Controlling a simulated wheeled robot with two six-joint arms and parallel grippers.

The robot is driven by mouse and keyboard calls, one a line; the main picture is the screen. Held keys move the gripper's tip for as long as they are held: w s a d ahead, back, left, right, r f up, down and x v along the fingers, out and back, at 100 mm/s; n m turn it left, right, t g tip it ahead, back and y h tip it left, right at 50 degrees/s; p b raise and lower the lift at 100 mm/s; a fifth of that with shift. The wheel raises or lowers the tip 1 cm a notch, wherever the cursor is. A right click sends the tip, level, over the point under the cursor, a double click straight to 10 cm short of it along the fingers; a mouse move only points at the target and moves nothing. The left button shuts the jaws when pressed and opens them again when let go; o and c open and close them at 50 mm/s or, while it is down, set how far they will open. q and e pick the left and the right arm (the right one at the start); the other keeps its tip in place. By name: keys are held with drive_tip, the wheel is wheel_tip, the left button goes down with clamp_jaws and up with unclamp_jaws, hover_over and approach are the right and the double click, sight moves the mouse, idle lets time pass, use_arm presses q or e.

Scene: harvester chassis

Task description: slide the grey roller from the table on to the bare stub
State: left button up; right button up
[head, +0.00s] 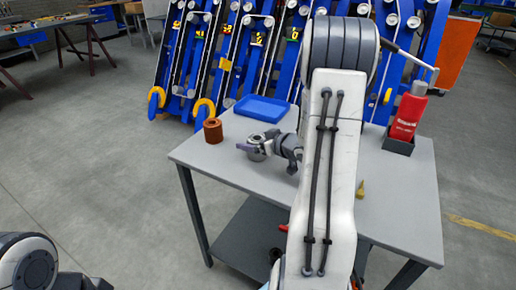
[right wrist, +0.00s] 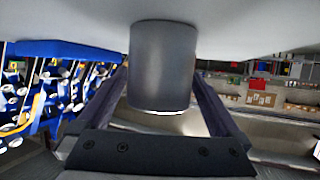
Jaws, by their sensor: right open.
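The grey roller (head: 256,140) stands upright on the table (head: 225,165), near its left side. My right gripper (head: 258,148) is low over the table at the roller, with its fingers open on either side of it. In the right wrist view the roller (right wrist: 163,65) is a smooth grey cylinder between the two spread fingers of my right gripper (right wrist: 163,105), with a gap visible at each side. I cannot pick out the bare stub among the blue chassis frames (head: 262,60) behind the table. My left gripper is out of view.
A rust-brown roller (head: 213,131) stands left of the grey one. A blue tray (head: 262,108) lies at the table's back edge. A red bottle (head: 408,112) stands in a dark holder at the right. A small yellowish piece (head: 360,189) lies right of my arm.

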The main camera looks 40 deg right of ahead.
drive_tip(key=shift+x, duration=1)
drive_tip(key=shift+s, duration=0.1)
drive_tip(key=shift+c, duration=0.3)
drive_tip(key=shift+d, duration=0.1)
drive_tip(key=c, duration=1.5)
clamp_jaws()
drive_tip(key=shift+r, duration=0.15)
